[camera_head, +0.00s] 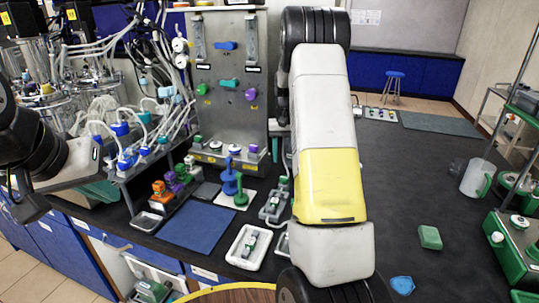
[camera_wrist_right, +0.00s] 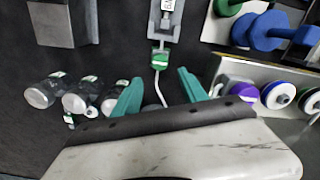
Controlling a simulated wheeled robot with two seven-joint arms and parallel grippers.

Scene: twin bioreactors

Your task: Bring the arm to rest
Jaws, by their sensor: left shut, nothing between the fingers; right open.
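My right arm (camera_head: 326,140), white with a yellow band, rises through the middle of the head view and hides part of the bench. Its gripper is hidden behind the arm there. In the right wrist view my right gripper (camera_wrist_right: 160,92) shows two teal fingers spread apart. It is open and empty, with a white tube and a green-banded part (camera_wrist_right: 161,58) beyond the fingers. My left gripper (camera_head: 100,191) is at the left edge of the head view, in front of the bioreactor tubing. It is shut with nothing in it.
A metal panel (camera_head: 226,120) with coloured clamps stands behind the arm. Clear bottles (camera_wrist_right: 80,98) lie near the right fingers.

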